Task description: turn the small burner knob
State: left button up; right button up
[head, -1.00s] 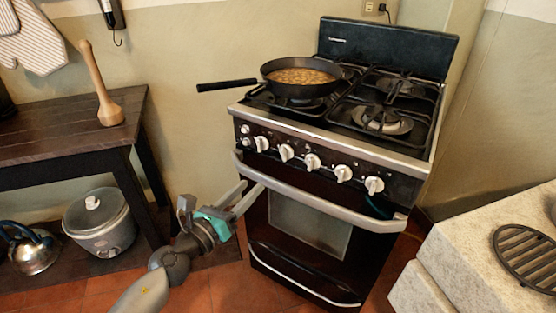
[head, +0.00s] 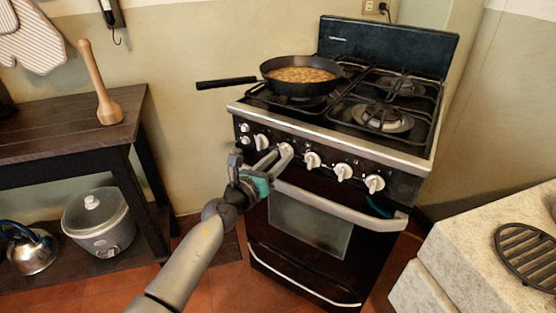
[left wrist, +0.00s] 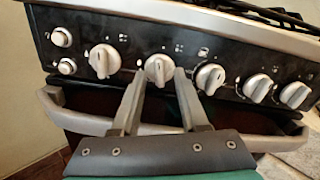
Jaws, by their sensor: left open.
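A black stove front carries a row of several white knobs. The second large knob from the left (left wrist: 158,69) stands between the fingertips of my left gripper (head: 278,156) in the left wrist view. My left gripper is open, with one finger on each side of this knob; whether either finger touches it I cannot tell. In the head view the fingers partly cover this knob. The first large knob (head: 262,142) is left of the gripper and the third knob (head: 312,160) is right of it. No label shows which knob is the small burner's. My right gripper is not in view.
The oven handle (head: 345,211) runs just below the knobs, under my left gripper. A frying pan (head: 300,78) with food sits on the stove's left burners. A dark wooden table (head: 60,130) is at left, and a stone counter (head: 450,260) at right.

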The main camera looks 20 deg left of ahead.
pick_arm(q)
jog(key=shift+w, duration=0.15)
grip_shut()
dwell(0.4)
